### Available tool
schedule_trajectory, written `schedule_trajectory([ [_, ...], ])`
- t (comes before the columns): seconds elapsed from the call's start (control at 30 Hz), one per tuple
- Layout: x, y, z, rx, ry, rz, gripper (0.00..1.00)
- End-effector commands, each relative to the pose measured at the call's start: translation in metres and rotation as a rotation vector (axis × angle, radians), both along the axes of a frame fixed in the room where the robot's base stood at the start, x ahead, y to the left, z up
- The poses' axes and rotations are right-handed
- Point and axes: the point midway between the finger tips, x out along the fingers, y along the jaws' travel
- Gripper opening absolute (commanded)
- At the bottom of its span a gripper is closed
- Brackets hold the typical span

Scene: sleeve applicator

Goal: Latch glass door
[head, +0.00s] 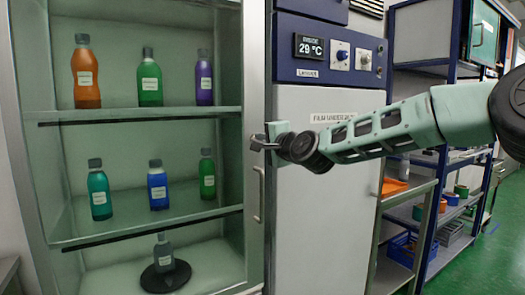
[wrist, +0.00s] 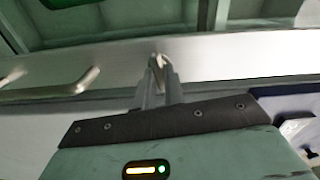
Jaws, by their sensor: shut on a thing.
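The glass door (head: 258,90) has a pale metal frame and stands across the front of a bottle cabinet; it looks closed or nearly so. A small metal latch (head: 258,143) sits on the door's right-hand frame, above the bar handle (head: 257,192). My gripper (head: 268,142) reaches in from the right and is shut on the latch. In the wrist view, my gripper's fingers (wrist: 158,82) close around the latch (wrist: 158,60) against the metal frame (wrist: 220,58). The bar handle (wrist: 60,88) lies to the left there. The fingers hide most of the latch, so its exact position is unclear.
Several coloured bottles, such as an orange one (head: 86,75), stand on the cabinet shelves (head: 150,113). A blue and white machine (head: 322,220) stands close on the right, behind my arm. Blue-framed shelving (head: 453,100) stands farther right. Green floor (head: 490,250) is clear at far right.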

Motion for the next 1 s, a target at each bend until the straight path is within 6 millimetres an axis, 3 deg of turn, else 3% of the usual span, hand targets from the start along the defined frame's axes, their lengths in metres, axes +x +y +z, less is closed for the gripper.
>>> schedule_trajectory([
  [0.33,0.0011,-0.0016,-0.0015,0.11,0.073,-0.003,0.0],
  [0.87,0.0012,-0.0016,-0.0003,0.128,0.084,-0.004,0.0],
  [0.9,0.0012,-0.0016,-0.0004,0.128,0.084,-0.004,0.19],
  [0.93,0.0012,-0.0016,-0.0004,0.127,0.084,-0.004,0.28],
  [1.0,0.001,-0.0013,-0.0005,0.126,0.085,-0.003,0.33],
])
